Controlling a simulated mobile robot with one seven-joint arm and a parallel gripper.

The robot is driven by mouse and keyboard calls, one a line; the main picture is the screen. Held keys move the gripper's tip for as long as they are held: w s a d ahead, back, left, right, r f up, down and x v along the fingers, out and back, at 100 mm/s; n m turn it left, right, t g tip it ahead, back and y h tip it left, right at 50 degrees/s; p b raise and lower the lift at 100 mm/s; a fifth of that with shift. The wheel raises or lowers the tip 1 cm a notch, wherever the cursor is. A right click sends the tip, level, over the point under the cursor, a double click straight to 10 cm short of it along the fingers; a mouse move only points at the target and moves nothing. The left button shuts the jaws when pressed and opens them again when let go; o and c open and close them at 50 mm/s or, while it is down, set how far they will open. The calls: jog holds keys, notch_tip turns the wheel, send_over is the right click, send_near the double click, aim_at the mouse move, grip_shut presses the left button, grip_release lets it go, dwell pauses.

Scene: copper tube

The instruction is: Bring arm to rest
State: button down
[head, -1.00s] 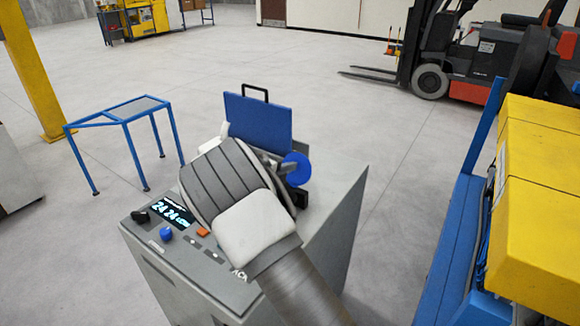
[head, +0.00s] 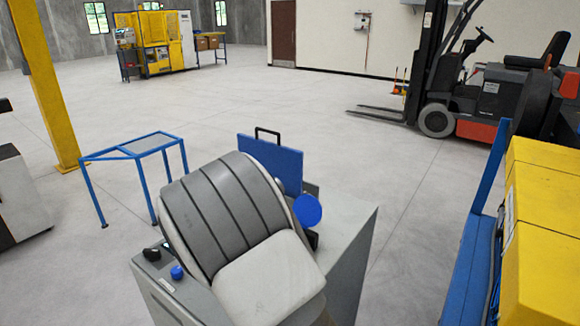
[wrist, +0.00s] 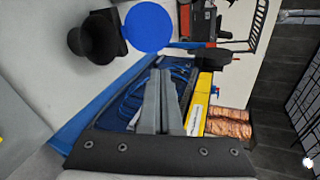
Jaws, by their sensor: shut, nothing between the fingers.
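My arm fills the lower middle of the head view, its grey ribbed links raised in front of the grey machine (head: 345,255). My gripper is hidden behind these links there. In the wrist view my gripper (wrist: 160,76) has its grey fingers together, with nothing between them. Behind the fingers are a blue frame with blue cables (wrist: 130,102) and a yellow part (wrist: 203,88). Copper-coloured coils (wrist: 228,122) show to their right, apart from the fingers.
The grey machine carries a blue panel (head: 275,162) and a blue disc (head: 307,210) close to my arm. A blue-framed stand (head: 135,150) is at left. Yellow equipment (head: 545,225) stands at right, a forklift (head: 470,100) behind. The floor between is clear.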

jog(key=s+d+r+m+g+y, duration=0.1)
jog(key=s+d+r+m+g, duration=0.25)
jog(key=s+d+m, duration=0.6)
jog(key=s+d+r+m+g+y, duration=0.25)
jog(key=s+d+r+m, duration=0.35)
jog(key=m, duration=0.6)
jog(key=s+d+r+m+y, duration=0.1)
jog(key=s+m+y, duration=0.1)
jog(key=s+m, duration=0.7)
jog(key=s+r+m+t+y, duration=0.1)
jog(key=s+r+m+y, duration=0.1)
jog(key=s+m, duration=0.8)
jog(key=m, duration=0.3)
jog(key=shift+d+m+y, duration=0.35)
jog(key=shift+d, duration=0.05)
jog(key=shift+s+a, duration=0.1)
jog(key=shift+a, duration=0.05)
